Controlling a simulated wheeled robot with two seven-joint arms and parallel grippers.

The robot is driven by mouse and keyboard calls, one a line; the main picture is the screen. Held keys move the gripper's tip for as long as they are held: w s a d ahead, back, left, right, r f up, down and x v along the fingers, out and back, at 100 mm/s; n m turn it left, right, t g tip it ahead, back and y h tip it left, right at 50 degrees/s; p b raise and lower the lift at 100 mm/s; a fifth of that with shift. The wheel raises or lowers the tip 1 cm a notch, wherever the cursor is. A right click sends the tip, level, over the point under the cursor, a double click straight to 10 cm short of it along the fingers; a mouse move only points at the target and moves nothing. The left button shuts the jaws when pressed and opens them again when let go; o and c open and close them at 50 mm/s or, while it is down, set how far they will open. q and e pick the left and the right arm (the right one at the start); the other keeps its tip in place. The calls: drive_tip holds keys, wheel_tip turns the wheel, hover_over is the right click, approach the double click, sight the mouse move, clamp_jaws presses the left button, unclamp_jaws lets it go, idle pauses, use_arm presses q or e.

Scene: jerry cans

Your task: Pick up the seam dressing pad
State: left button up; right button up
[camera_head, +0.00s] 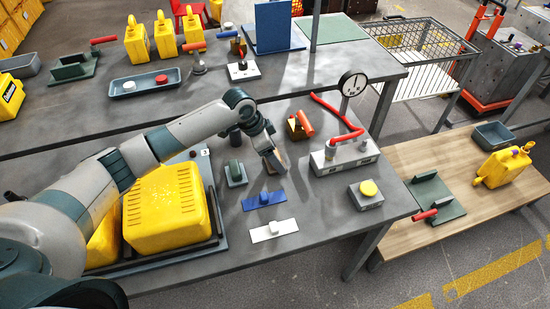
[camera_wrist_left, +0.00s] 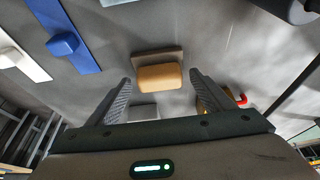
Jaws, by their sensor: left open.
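The tan block on a brown base that I take for the seam dressing pad (camera_wrist_left: 160,76) lies on the grey bench. In the left wrist view it sits ahead of and between my open fingers, with a gap on both sides. In the head view a brown bit of the pad (camera_head: 282,158) shows beside my gripper, which hides most of it. My left gripper (camera_head: 271,160) points down close above it; in the wrist view my left gripper (camera_wrist_left: 161,98) is open and empty. My right gripper is not in view.
A blue plate (camera_head: 255,203) and a white plate (camera_head: 262,236), each with a knob, lie nearer the front. A grey fixture with a dial (camera_head: 335,160) is to the right. A yellow jerry can (camera_head: 165,208) lies left.

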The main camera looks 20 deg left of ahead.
use_arm(q)
drive_tip(key=shift+f, duration=0.25)
drive_tip(key=c, duration=0.9)
drive_tip(key=shift+w, duration=0.1)
drive_tip(key=shift+c, duration=0.2)
drive_tip(key=shift+r, duration=0.15)
